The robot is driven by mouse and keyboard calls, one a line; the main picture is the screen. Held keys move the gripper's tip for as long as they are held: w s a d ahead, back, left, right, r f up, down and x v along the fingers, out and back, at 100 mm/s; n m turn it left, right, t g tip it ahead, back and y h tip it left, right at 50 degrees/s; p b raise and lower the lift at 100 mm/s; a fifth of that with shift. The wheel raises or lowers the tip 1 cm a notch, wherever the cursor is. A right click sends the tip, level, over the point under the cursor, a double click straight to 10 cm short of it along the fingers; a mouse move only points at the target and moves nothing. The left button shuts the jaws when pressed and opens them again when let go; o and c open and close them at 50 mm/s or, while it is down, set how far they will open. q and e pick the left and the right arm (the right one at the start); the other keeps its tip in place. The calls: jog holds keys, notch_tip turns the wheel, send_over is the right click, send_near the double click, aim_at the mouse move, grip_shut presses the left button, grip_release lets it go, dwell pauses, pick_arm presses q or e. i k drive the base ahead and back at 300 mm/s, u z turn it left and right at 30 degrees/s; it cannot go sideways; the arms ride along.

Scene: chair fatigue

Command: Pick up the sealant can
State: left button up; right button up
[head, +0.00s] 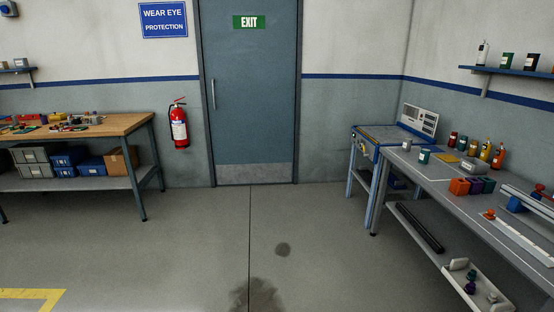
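Several small cans and bottles stand on the grey workbench (420,177) at the right; their labels are too small to read, so I cannot tell which is the sealant can. A white-and-green can (424,157) stands near the bench's left edge, with a small pale can (406,145) behind it. Neither of my grippers is in view.
A blue wall shelf (510,71) holds more cans and a bottle. A wooden workbench (110,124) stands at the left, and a fire extinguisher (180,126) hangs beside the closed door (250,100). The floor (215,240) between the benches is clear, with dark stains.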

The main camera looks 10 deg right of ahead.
aim_at(425, 152)
jog(key=z, duration=0.3)
jog(key=i, duration=2.25)
jog(key=z, duration=1.35)
jog(key=i, duration=1.85)
jog(key=z, duration=0.85)
